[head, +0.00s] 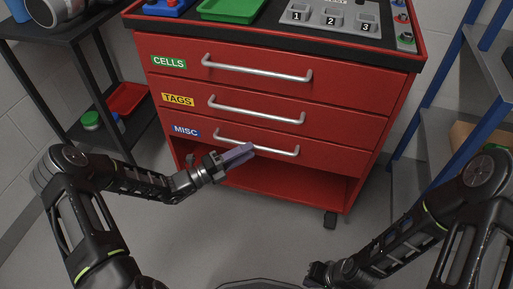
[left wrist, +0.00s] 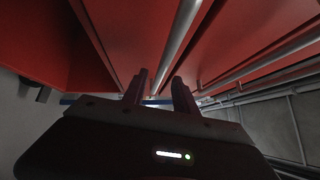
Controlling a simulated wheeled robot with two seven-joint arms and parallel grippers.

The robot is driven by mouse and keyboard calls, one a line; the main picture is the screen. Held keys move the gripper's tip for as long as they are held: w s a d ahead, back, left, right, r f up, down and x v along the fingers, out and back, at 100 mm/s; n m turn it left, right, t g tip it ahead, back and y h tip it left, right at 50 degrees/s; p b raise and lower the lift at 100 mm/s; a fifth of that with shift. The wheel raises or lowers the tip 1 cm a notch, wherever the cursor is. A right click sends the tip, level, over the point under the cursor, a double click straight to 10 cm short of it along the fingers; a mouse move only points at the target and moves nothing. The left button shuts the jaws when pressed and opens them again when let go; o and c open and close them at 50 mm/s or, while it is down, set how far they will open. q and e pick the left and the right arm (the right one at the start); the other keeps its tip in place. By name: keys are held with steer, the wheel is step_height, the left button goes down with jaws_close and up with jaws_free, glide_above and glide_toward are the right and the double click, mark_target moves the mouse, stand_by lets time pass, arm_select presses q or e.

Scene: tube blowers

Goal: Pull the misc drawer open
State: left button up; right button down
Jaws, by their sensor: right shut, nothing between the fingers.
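The misc drawer (head: 330,158) is the lowest of the red cabinet's drawers, with a blue MISC label (head: 186,131). Its front looks flush with the drawers above. Its silver bar handle (head: 282,151) runs across the front. My left gripper (head: 238,155) is at the left part of this handle. In the left wrist view, its two fingers (left wrist: 160,92) stand apart, with a silver bar (left wrist: 178,45) running down toward the gap between them. I cannot tell whether they touch it. My right gripper (head: 318,275) is shut and empty, low at the bottom edge, away from the cabinet.
The cells drawer (head: 350,88) and tags drawer (head: 335,124) are above, both closed. An open red shelf space (head: 300,185) lies below. A dark shelf rack (head: 100,130) stands left, a blue-framed rack (head: 425,110) right. The floor in front is clear.

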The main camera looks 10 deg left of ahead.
mark_target(256, 147)
arm_select(q)
steer(key=x, duration=0.4)
steer(key=shift+b, duration=0.35)
jaws_close()
stand_by(1.1)
